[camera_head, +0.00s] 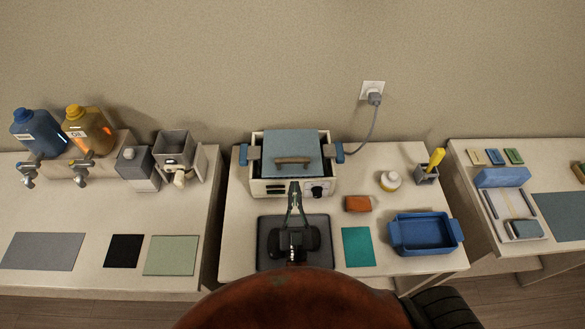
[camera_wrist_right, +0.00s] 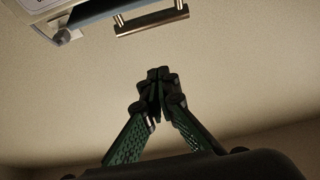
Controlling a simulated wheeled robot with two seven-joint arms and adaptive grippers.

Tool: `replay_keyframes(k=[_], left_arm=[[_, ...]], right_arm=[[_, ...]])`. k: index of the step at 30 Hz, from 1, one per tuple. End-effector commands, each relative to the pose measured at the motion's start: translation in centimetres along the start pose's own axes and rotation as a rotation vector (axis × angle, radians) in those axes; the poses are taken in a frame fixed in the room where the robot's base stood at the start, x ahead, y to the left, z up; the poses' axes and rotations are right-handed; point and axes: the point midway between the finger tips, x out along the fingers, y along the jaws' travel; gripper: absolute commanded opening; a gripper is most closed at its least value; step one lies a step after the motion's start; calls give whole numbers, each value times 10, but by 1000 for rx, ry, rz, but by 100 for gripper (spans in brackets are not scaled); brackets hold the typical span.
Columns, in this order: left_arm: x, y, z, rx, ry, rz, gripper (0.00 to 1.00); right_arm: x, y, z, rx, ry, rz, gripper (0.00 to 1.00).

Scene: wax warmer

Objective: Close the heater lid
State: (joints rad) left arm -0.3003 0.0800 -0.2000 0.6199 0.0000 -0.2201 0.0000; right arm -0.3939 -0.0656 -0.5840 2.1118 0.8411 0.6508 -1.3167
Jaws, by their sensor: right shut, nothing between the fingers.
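The heater (camera_head: 266,187) is a cream box at the back middle of the centre table, with a black knob on its front. Its blue-grey lid (camera_head: 292,143) has a bronze bar handle (camera_head: 293,160) near its front edge. Dark gaps show beside the lid; its exact tilt is hard to tell. My right gripper (camera_head: 294,187) is shut and empty in front of the heater, below the handle in the picture. In the right wrist view the shut fingertips (camera_wrist_right: 158,78) are apart from the handle (camera_wrist_right: 152,19). My left gripper is not in view.
A dark tray (camera_head: 265,258) lies under my right arm. A teal mat (camera_head: 358,247), a brown block (camera_head: 358,204), a blue tub (camera_head: 425,232) and a white jar (camera_head: 389,181) are to the right. A grey cord (camera_head: 367,128) runs to the wall outlet.

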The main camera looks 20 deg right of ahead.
Motion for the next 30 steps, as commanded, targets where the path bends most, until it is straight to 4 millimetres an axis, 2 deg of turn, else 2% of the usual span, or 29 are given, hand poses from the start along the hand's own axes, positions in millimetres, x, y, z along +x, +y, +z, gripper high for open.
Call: replay_keyframes(k=[5, 15, 17, 18, 21, 30], left_arm=[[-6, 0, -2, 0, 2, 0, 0], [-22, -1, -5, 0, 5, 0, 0], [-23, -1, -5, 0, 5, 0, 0], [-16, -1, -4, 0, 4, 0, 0], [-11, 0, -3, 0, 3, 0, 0], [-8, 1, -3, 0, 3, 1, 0]], right_arm=[[24, -1, -4, 2, 5, 1, 0], [94, 1, -4, 1, 5, 1, 0], [102, 0, -2, 0, 5, -1, 0], [95, 0, 11, -4, 0, -4, 0], [89, 0, 25, -3, 1, -3, 0], [85, 1, 37, -1, 2, 0, 0]])
